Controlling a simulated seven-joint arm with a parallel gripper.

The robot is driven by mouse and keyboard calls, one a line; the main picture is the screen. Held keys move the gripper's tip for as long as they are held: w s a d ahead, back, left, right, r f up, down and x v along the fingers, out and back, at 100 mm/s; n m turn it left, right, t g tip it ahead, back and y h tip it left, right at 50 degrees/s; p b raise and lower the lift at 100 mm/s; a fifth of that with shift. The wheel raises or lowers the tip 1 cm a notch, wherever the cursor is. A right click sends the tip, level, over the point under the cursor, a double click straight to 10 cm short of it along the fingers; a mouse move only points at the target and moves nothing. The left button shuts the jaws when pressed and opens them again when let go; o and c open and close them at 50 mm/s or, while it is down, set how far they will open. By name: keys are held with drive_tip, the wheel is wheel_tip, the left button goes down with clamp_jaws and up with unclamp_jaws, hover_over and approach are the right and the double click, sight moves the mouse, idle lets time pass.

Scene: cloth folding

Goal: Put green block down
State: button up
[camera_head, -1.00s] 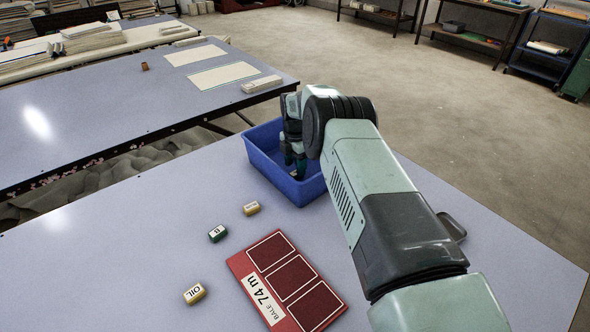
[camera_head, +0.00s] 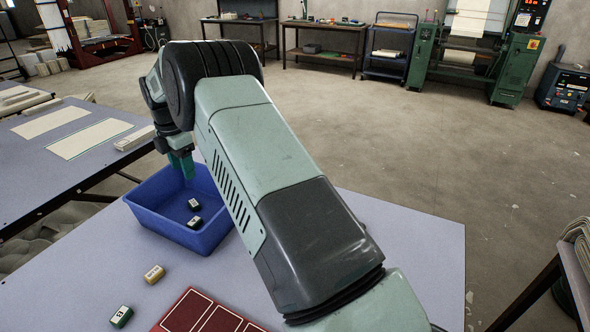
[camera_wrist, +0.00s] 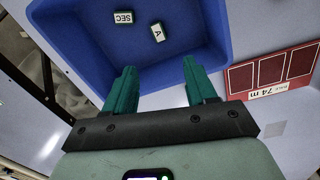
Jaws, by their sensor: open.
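My gripper (camera_head: 182,168) is open and empty above the blue bin (camera_head: 165,223). In the wrist view the two teal fingers (camera_wrist: 159,66) are spread apart, pointing toward the bin (camera_wrist: 58,25). Two small dark blocks with white labels lie apart on the bin floor: one marked SEC (camera_wrist: 123,18) and one marked A (camera_wrist: 157,32). Both also show in the head view, one at the back (camera_head: 194,204) and one nearer (camera_head: 195,222). I cannot tell whether either is dark green. A green block (camera_head: 121,316) with a white label lies on the table at the lower left.
A tan block (camera_head: 154,274) lies on the table in front of the bin. A red board (camera_head: 205,316) with framed panels lies at the bottom edge. Another table (camera_head: 55,165) stands at the left. The table (camera_head: 415,235) right of my arm is clear.

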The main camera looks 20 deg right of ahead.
drive_tip(key=s+d+r+m+t, duration=0.1)
drive_tip(key=s+d+r+m, duration=0.35)
drive_tip(key=r, duration=0.35)
drive_tip(key=s+d+r+m+t, duration=0.1)
drive_tip(key=s+d+r+m, duration=0.2)
drive_tip(key=s+r, duration=0.4)
drive_tip(key=s+d+r+m+t, duration=0.1)
drive_tip(key=s+d+r+m, duration=0.3)
drive_tip(key=r, duration=0.5)
drive_tip(key=s+d+m, duration=0.2)
drive_tip(key=s+m, duration=0.2)
drive_tip(key=s, duration=0.5)
drive_tip(key=s+d+m+t, duration=0.1)
drive_tip(key=s+m, duration=0.3)
drive_tip(key=s, duration=0.5)
drive_tip(key=s+d+f+m+t, duration=0.1)
drive_tip(key=s+d+m, duration=0.3)
drive_tip(key=s, duration=0.5)
drive_tip(key=shift+s, duration=0.15)
drive_tip(key=shift+m, duration=0.25)
